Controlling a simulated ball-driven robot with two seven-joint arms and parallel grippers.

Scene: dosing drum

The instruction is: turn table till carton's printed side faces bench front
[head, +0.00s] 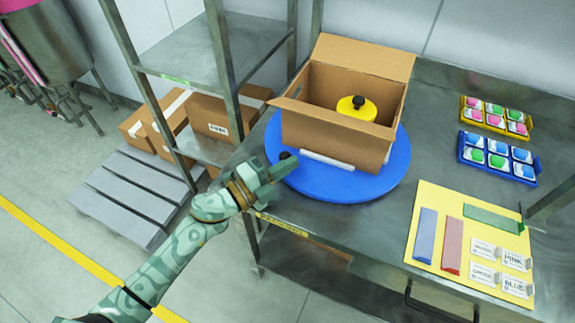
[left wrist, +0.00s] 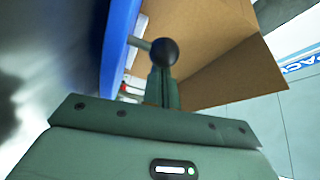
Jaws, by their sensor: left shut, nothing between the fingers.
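A blue round turntable (head: 345,190) lies on the steel bench. An open brown cardboard carton (head: 335,125) stands on it; the side toward the bench front looks plain, and I see no print on the sides visible in the head view. A black ball knob (head: 285,155) is at the table's left rim. My left gripper (head: 282,172) is shut and empty, its fingertips right beside the knob; contact is unclear. In the left wrist view the knob (left wrist: 164,52) appears just past the fingertips (left wrist: 161,80), with the carton (left wrist: 225,60) behind. My right gripper is not in view.
A yellow lid with a black knob (head: 357,108) sits inside the carton. A white strip (head: 328,160) lies at its base. A yellow board (head: 430,195) with coloured strips and cards is at right, trays (head: 498,160) behind it. A shelf post (head: 225,75) stands left.

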